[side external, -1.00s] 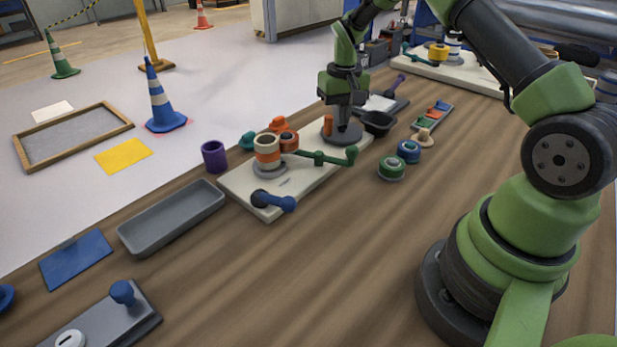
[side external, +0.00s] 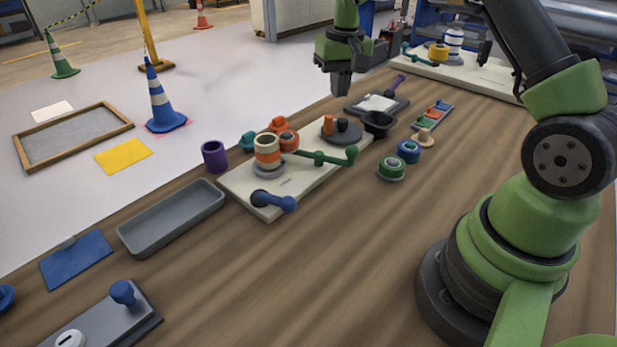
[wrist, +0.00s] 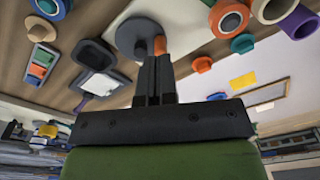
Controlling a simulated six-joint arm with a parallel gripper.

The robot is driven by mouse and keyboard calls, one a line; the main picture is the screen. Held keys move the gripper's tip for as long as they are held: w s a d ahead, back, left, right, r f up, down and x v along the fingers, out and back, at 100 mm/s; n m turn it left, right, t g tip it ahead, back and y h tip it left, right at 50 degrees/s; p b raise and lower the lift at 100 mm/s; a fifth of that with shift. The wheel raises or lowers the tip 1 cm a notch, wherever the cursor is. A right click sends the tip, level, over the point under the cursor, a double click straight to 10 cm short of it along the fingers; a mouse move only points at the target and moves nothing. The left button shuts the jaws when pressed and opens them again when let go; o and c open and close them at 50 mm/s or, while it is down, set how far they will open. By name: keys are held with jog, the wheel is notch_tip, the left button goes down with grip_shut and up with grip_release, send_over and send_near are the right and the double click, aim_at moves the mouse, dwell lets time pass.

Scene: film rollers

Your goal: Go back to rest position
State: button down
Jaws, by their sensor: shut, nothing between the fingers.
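My gripper (side external: 341,88) is shut and empty in the side external view. It hangs in the air above the far end of the cream board (side external: 243,200), clear of everything below. In the wrist view the closed fingers (wrist: 155,75) point toward a dark round disc (wrist: 132,38) with an orange peg (wrist: 160,45). The same disc (side external: 342,137) sits on the board in the side external view, with the orange peg (side external: 328,124) and a dark knob upright on it.
The board also bears an orange-banded roller (side external: 267,152), a green lever (side external: 320,158) and a blue handle (side external: 274,201). A black bowl (side external: 378,123), green roll (side external: 391,168) and blue roll (side external: 409,151) stand to the right. A grey tray (side external: 172,217) lies at left.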

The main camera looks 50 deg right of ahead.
jog(key=s+a+r+t, duration=0.2)
jog(key=s+a+r, duration=0.3)
jog(key=r, duration=0.2)
jog(key=s+a+r+t, duration=0.2)
jog(key=s+a+r, duration=0.25)
jog(key=r, duration=0.25)
jog(key=s+a+n+t+y, duration=0.1)
jog(key=s+a, duration=0.2)
jog(key=s, duration=0.3)
jog(key=s+a+r+t+y, duration=0.1)
jog(key=s+a, duration=0.2)
jog(key=s, duration=0.4)
jog(key=shift+a+n+t, duration=0.3)
jog(key=shift+a+n, duration=0.05)
jog(key=shift+n, duration=0.05)
